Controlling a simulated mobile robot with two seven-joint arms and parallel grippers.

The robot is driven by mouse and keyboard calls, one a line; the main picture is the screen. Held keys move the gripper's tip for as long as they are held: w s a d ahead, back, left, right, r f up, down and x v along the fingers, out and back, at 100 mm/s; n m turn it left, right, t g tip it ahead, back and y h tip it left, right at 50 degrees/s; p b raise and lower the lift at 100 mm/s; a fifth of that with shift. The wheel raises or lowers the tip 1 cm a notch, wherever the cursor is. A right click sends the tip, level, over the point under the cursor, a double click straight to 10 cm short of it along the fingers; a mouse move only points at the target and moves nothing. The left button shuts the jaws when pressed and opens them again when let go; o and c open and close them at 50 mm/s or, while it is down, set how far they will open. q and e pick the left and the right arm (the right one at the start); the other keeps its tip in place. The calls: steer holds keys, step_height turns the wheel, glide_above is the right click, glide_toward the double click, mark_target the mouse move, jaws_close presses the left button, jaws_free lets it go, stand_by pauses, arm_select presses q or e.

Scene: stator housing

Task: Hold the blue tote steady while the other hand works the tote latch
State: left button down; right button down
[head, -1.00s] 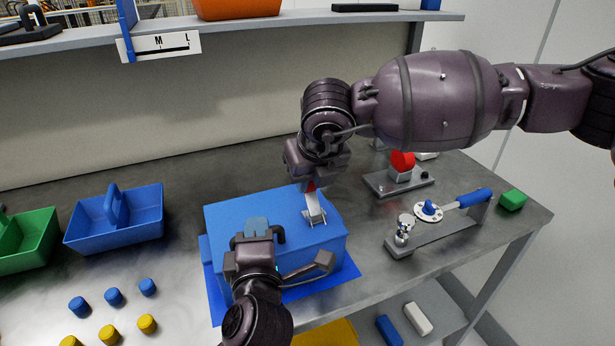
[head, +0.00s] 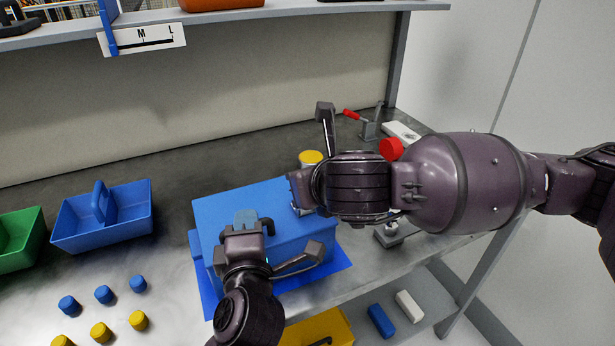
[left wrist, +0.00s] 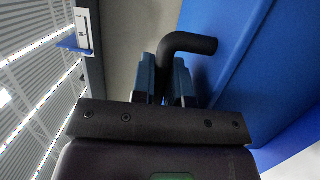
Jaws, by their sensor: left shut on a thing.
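The blue tote (head: 228,205) is a closed box on a flat blue sheet (head: 338,276) on the bench. My left gripper (head: 247,219) is shut on the tote's black bent handle (left wrist: 190,42), on the near side; its blue fingertips flank the bar in the left wrist view. The tote's blue side (left wrist: 226,60) fills the right of that view. My right gripper (head: 299,190) is low at the tote's right end, over the latch area. Its wrist hides its fingertips and most of the latch; only a small pale bit (head: 301,210) shows beneath it.
A blue tray (head: 130,222) and a green tray (head: 18,236) stand on the left. Several blue and yellow caps (head: 139,320) lie in front. A yellow-topped canister (head: 311,158) and a red-handled clamp (head: 366,128) are behind my right arm. A shelf (head: 250,18) runs above.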

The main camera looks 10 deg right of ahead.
arm_select(q)
steer(key=shift+d, duration=0.1)
arm_select(e)
steer(key=shift+s+f, duration=0.1)
stand_by(0.3)
steer(key=c, duration=0.9)
jaws_free()
steer(key=shift+v, duration=3.8)
steer(key=shift+f, duration=0.1)
arm_select(q)
steer(key=c, duration=1.1)
jaws_free()
steer(key=shift+o, duration=0.2)
